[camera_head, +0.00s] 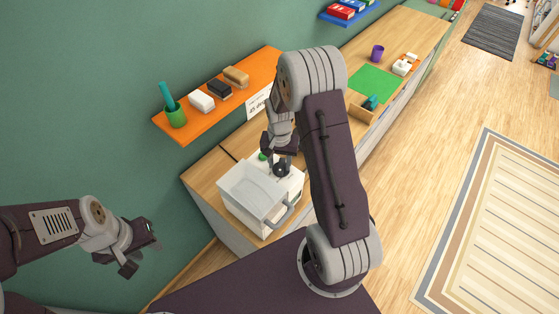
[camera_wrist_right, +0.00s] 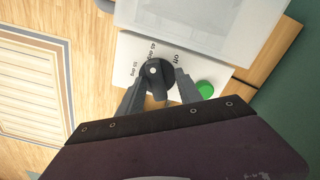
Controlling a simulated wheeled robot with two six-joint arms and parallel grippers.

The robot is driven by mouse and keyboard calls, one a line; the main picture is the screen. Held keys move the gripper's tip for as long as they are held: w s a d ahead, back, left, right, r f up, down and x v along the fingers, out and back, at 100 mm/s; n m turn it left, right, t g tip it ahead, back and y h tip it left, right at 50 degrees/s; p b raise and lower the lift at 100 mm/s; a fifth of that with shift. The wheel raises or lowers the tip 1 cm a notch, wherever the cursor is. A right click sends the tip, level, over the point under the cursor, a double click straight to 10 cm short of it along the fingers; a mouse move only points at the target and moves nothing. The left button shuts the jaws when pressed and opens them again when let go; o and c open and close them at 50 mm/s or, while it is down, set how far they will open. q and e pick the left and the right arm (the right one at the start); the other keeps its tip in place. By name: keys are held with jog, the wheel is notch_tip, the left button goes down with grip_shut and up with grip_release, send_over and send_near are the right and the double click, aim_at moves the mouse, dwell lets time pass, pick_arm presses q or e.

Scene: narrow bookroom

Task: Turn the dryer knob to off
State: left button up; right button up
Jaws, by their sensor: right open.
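The dryer (camera_head: 238,214) is a white box with a clear tray-like top and a grey handle, standing on the wooden counter. Its dark round knob (camera_wrist_right: 160,82) shows in the right wrist view, with a small white mark on its upper left part. Printed labels stand around the knob: two degree settings at left and above, and OFF at upper right. A green button (camera_wrist_right: 205,89) is beside it. My right gripper (camera_wrist_right: 160,93) is open, its fingers on either side of the knob; I cannot tell whether they touch it. My left gripper (camera_head: 143,249) is open and empty, away from the dryer.
An orange shelf (camera_head: 228,103) with a green cup (camera_head: 176,118) and several small blocks hangs on the wall above the counter. A green mat (camera_head: 375,84), a purple cup (camera_head: 377,53) and a wooden tray lie further along the counter. The floor at right is open.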

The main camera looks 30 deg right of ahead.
jog(key=shift+s+d, duration=0.25)
jog(key=shift+c, duration=1)
jog(key=c, duration=0.5)
grip_shut()
pick_arm(q)
jog(key=shift+s+d, duration=0.1)
jog(key=shift+d, duration=0.05)
